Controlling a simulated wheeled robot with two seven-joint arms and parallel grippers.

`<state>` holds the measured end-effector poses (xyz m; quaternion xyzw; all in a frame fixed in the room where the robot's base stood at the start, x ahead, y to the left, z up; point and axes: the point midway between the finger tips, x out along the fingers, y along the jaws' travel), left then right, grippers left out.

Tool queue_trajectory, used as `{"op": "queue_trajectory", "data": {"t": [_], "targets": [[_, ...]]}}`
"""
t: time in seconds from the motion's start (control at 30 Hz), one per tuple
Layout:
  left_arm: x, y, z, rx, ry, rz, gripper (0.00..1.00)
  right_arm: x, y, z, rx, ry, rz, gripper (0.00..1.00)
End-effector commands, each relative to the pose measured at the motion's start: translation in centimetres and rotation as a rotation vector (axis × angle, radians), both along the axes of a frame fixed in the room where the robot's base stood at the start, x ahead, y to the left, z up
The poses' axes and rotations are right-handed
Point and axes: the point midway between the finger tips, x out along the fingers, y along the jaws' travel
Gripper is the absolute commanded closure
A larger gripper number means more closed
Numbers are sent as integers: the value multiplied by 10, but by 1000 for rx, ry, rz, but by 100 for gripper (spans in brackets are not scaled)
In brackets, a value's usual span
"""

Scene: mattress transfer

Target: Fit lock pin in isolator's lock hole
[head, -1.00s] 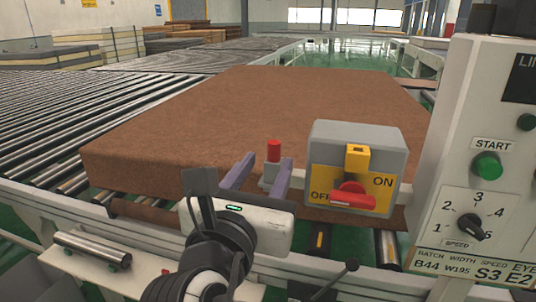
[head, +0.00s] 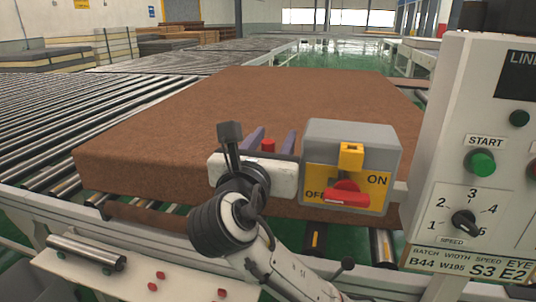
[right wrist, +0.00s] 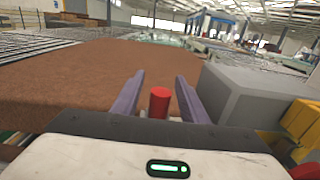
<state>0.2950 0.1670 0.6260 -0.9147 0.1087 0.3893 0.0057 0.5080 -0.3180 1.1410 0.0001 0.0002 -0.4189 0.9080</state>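The isolator (head: 350,145) is a grey box with a yellow ON/OFF plate and a red handle (head: 345,195). A yellow block (head: 351,156) with a dark opening, apparently the lock hole, sits above the handle. A red cylinder (head: 268,145), apparently the lock pin, stands upright just left of the box; its lower part is hidden by my gripper. My right gripper (head: 272,141) is open, with its purple fingers on either side of the red cylinder. The right wrist view shows the red cylinder (right wrist: 159,103) between the fingers, with gaps on both sides. My left gripper is not in view.
A brown mattress (head: 240,110) lies on the roller conveyor (head: 60,120) behind the gripper. A control panel (head: 470,150) with a green START button stands at the right. The isolator box is close beside the right finger. A white ledge (head: 130,270) is at the lower left.

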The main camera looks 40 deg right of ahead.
Motion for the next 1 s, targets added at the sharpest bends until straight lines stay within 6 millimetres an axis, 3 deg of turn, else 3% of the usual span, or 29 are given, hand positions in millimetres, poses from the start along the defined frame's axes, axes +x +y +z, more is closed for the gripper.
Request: {"op": "queue_trajectory", "data": {"t": [0.13, 0.37, 0.67, 0.77, 1.0], "targets": [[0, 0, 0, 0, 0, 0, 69, 0, 0, 0, 0, 0, 0, 60], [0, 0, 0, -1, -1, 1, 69, 0, 0, 0, -1, 1, 0, 99], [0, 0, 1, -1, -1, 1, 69, 0, 0, 3, 0, -1, 0, 100], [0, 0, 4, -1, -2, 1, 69, 0, 0, 14, 0, -4, -1, 100], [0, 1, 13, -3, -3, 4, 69, 0, 1, 64, 2, -7, 0, 100]]}}
